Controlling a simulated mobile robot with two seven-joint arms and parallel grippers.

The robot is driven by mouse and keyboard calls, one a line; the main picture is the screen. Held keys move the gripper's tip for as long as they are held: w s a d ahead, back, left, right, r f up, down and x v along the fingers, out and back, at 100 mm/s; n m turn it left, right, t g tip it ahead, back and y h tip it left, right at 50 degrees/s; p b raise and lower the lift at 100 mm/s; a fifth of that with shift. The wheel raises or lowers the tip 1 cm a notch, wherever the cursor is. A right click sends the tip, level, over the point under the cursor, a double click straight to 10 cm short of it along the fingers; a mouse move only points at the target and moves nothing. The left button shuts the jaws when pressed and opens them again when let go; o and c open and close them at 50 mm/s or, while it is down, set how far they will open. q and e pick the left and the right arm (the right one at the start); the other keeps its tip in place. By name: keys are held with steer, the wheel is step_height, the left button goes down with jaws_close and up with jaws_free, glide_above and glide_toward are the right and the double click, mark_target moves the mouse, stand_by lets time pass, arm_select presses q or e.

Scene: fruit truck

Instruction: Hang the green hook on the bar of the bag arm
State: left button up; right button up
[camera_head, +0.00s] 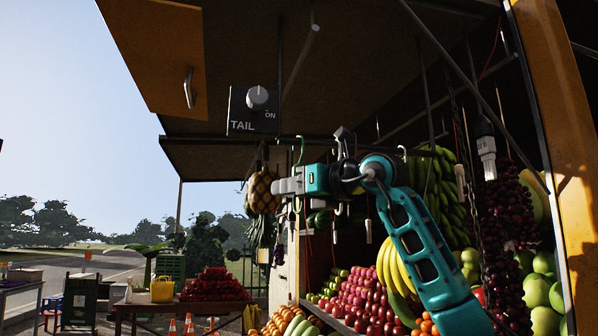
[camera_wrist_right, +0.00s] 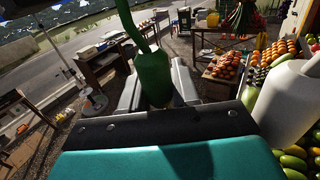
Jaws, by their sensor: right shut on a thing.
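My right gripper (camera_head: 284,186) is raised under the truck's roof in the head view. It is shut on the green hook (camera_wrist_right: 153,78), whose thick green body stands between the fingers in the right wrist view. The curved upper end of the hook (camera_head: 300,144) rises above the gripper in the head view. Several thin rods hang from the roof; a dark rod (camera_head: 298,70) slants above the gripper, apart from the hook. I cannot tell for sure which one is the bar of the bag arm. My left gripper is not in view.
A TAIL switch panel (camera_head: 254,108) hangs above the gripper. Hanging pineapples (camera_head: 263,190) are close to its left, and bananas (camera_head: 438,190) and grapes (camera_head: 507,210) hang to the right. Fruit shelves (camera_head: 365,305) lie below. Open air is at the far left.

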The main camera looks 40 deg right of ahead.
mark_target(293, 169)
jaws_close()
steer(key=shift+s, duration=0.1)
stand_by(0.3)
steer(key=shift+s+r+p, duration=0.1)
steer(key=shift+r+p, duration=0.7)
steer(key=shift+p, duration=0.15)
steer(key=shift+r, duration=0.35)
steer(key=shift+r+p, duration=0.35)
steer(key=shift+p, duration=0.1)
